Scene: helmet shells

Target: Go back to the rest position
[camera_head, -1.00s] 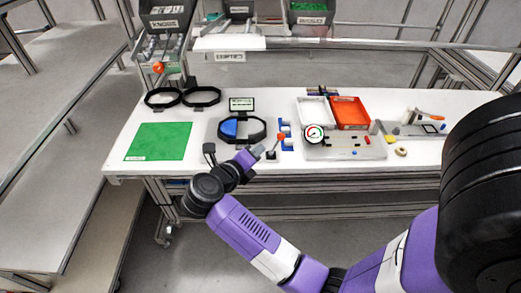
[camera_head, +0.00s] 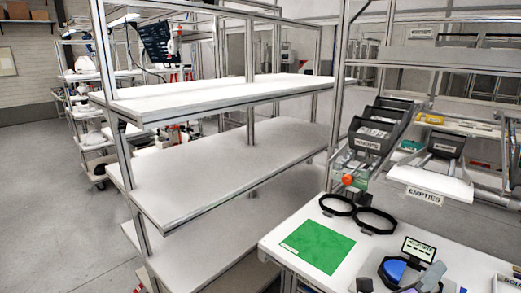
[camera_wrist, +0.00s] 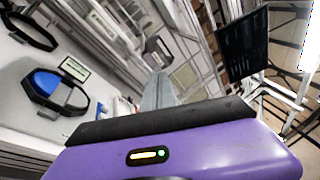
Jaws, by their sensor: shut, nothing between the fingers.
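My gripper (camera_wrist: 158,92) shows in the wrist view as closed grey fingers beyond its purple housing. They are shut with nothing held, raised and pointing away from the tabletop. The rest of my arm is out of that view. A black ring holder with a blue piece (camera_head: 395,270) stands beside that tip. The blue piece also shows at the left of the wrist view (camera_wrist: 46,83).
A green mat (camera_head: 318,247) lies on the table, with two empty black rings (camera_head: 375,221) behind it. A small display (camera_head: 418,250) stands nearby. A tall empty shelf rack (camera_head: 200,180) is left of the table. Open floor (camera_head: 45,200) lies at far left.

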